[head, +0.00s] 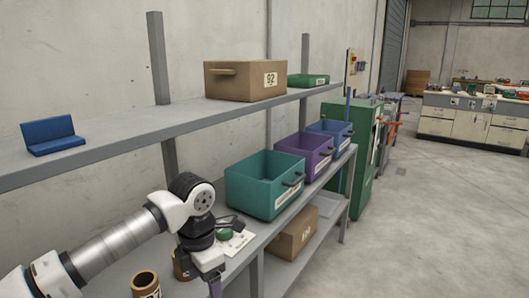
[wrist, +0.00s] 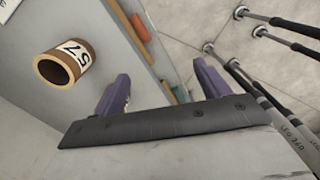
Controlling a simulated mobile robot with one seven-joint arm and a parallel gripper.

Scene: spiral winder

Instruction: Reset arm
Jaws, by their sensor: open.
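My arm reaches in from the lower left of the head view. My gripper shows in the wrist view (wrist: 160,88), its two purple fingers spread apart with nothing between them. In the head view only a bit of a purple finger shows at the bottom edge, below the wrist. A brown cardboard tube (wrist: 63,66) with a white label marked 57 is on the grey surface to the left of the fingers, apart from them.
Brown tubes (head: 145,284) stand on the lower shelf by my arm. Teal (head: 263,186), purple (head: 304,155) and blue (head: 330,134) bins line that shelf. The upper shelf (head: 108,143) holds a blue holder (head: 52,136) and a cardboard box (head: 244,80). Open floor (head: 430,220) lies right.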

